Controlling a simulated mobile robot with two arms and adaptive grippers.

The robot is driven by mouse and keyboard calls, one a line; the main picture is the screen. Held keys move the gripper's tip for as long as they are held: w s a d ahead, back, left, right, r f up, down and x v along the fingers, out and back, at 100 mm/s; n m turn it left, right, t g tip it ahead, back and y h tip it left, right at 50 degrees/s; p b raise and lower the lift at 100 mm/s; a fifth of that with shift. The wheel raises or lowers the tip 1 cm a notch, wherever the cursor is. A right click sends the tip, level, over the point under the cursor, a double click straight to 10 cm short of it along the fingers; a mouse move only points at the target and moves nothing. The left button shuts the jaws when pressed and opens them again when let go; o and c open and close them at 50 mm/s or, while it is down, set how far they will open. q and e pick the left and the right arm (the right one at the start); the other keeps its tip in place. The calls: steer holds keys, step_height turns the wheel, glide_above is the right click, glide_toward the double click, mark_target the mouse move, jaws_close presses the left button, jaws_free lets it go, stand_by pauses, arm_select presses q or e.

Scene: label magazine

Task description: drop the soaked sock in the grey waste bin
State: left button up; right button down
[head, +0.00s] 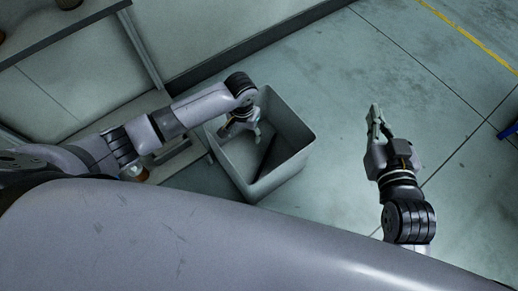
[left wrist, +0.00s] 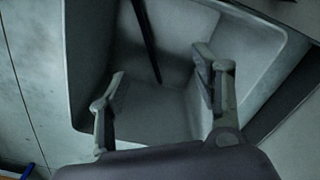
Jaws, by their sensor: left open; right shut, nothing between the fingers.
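The grey waste bin (head: 295,167) stands on the floor in the middle of the head view, open at the top. My left gripper (head: 250,133) is over the bin's opening, pointing down into it. In the left wrist view its fingers (left wrist: 160,72) are spread with nothing between them, and the bin (left wrist: 88,75) fills most of the picture. A dark narrow strip (head: 266,153) shows inside the bin; I cannot tell whether it is the sock. No sock can be clearly made out elsewhere. My right gripper (head: 376,115) is shut and empty, over the floor right of the bin.
A bench or cabinet (head: 65,92) with a metal leg is at the upper left, close to my left arm. A small orange-brown item (head: 139,173) is near the bench foot. Bare floor (head: 420,100) lies right of the bin, with a blue object (head: 509,131) at the right edge.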

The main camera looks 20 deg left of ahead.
arm_select(q)
step_height(320, 180, up, 11)
steer(key=shift+r, duration=0.15)
stand_by(0.5)
